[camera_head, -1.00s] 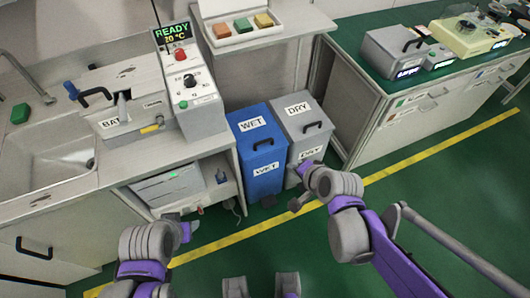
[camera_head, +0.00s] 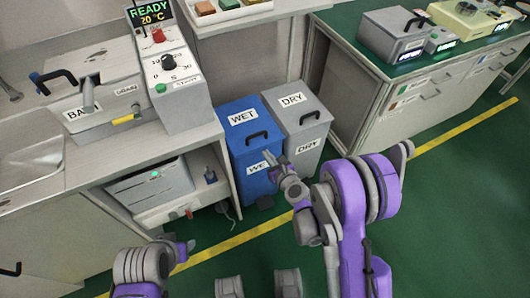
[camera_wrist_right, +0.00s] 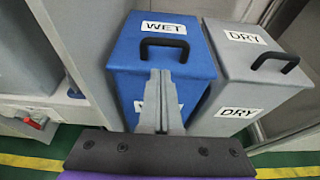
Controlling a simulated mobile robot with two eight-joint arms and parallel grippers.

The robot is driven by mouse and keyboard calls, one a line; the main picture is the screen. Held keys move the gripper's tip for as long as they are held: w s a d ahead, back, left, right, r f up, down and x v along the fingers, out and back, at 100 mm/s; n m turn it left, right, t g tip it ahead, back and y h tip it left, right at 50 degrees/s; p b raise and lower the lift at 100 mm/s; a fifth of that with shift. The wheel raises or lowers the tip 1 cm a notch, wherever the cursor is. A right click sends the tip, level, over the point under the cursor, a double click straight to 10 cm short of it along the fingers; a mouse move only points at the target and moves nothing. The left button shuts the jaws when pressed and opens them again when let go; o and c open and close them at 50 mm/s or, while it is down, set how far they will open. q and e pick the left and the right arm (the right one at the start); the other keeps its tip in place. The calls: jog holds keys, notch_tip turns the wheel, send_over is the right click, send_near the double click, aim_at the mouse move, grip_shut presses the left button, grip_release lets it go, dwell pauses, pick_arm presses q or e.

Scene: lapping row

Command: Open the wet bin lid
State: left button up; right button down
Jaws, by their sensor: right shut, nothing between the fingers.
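The blue wet bin (camera_head: 238,155) stands on the floor with its lid (camera_head: 241,123) closed; the lid bears a WET label and a black handle (camera_head: 257,138). My right gripper (camera_head: 268,158) is in front of the bin and covers part of its front label. In the right wrist view the shut, empty fingers (camera_wrist_right: 160,74) point at the bin, their tips just below the lid handle (camera_wrist_right: 165,44); I cannot tell whether they touch the bin. My left gripper (camera_head: 187,247) is low at the left; its fingers are too unclear to read.
A grey dry bin (camera_head: 306,118) with a closed lid stands right beside the wet bin. A counter with a bath unit (camera_head: 98,115) is at the left, and a green-topped cabinet (camera_head: 385,110) at the right. The green floor in front is open, with a yellow line.

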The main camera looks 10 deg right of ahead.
aim_at(259, 144)
jog(key=x, duration=0.8)
jog(key=shift+w, duration=0.15)
jog(key=shift+r, duration=0.1)
